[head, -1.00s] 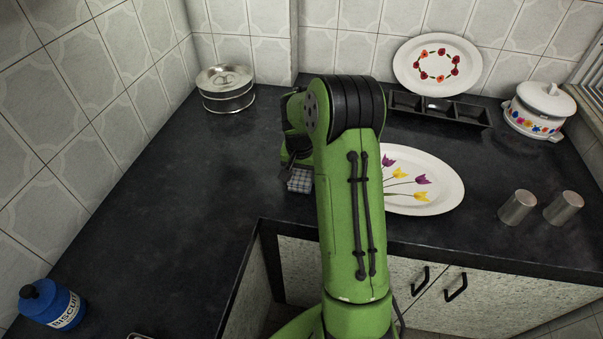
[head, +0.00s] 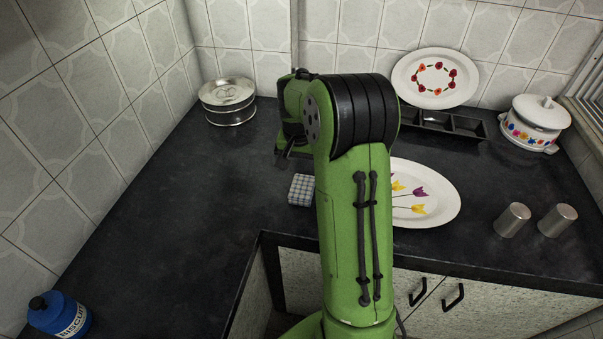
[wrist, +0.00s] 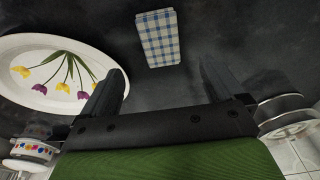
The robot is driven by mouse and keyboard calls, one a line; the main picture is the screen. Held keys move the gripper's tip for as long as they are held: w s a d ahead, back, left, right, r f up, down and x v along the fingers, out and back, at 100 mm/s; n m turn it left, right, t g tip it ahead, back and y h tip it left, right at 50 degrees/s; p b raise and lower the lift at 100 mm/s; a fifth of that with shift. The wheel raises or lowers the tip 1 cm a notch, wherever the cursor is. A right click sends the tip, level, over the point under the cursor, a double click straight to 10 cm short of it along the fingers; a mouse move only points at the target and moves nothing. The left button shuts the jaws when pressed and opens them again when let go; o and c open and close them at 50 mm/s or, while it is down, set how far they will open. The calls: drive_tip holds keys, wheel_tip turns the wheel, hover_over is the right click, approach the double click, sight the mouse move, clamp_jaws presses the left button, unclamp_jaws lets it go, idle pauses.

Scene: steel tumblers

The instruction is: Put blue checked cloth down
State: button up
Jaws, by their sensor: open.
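The blue checked cloth (head: 301,189) lies folded on the dark counter, just left of my arm in the head view. It also shows at the top of the wrist view (wrist: 159,39), lying flat and clear of the fingers. My gripper (wrist: 166,92) is open and empty, with its two black fingers apart and bare counter between them. In the head view my gripper (head: 287,150) is partly hidden by my own arm and sits above and behind the cloth, not touching it.
A tulip plate (head: 432,205) lies right of the cloth, partly behind my arm. Two steel tumblers (head: 512,220) (head: 557,221) stand farther right. A round steel tin (head: 229,103) is at the back left, a white pot (head: 536,122) at the back right.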

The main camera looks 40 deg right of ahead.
drive_tip(key=s+a+r+n+t, duration=0.2)
drive_tip(key=s+a+r+n, duration=0.2)
drive_tip(key=s+a+r, duration=0.65)
drive_tip(key=s+a+r+n+t+y, duration=0.1)
drive_tip(key=s+a+r+n+t, duration=0.1)
drive_tip(key=s+a+n, duration=0.3)
drive_tip(key=s+a, duration=0.3)
drive_tip(key=s, duration=0.4)
drive_tip(key=shift+s+a+n, duration=0.2)
drive_tip(key=shift+a+n, duration=0.1)
drive_tip(key=shift+r, duration=0.1)
